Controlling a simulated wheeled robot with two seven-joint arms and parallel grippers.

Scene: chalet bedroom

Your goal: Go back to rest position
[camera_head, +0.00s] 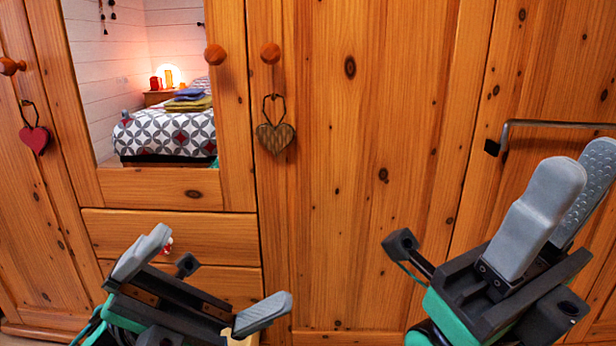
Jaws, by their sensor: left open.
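My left gripper (222,265) is at the lower left, in front of the wardrobe drawers. Its two grey fingers are spread wide, with nothing between them. My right gripper (586,168) is at the lower right, pointing up and to the right in front of the wooden doors. Its near finger partly covers the far one, whose dotted inner pad shows. The fingers look apart, and I see nothing held between them.
A pine wardrobe (340,200) fills the view close ahead. Its left door has a mirror (170,60) reflecting a bed and lamp. Round knobs, a red heart (34,138), a wooden heart (275,138) and a dark bar handle (560,124) stick out from its front.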

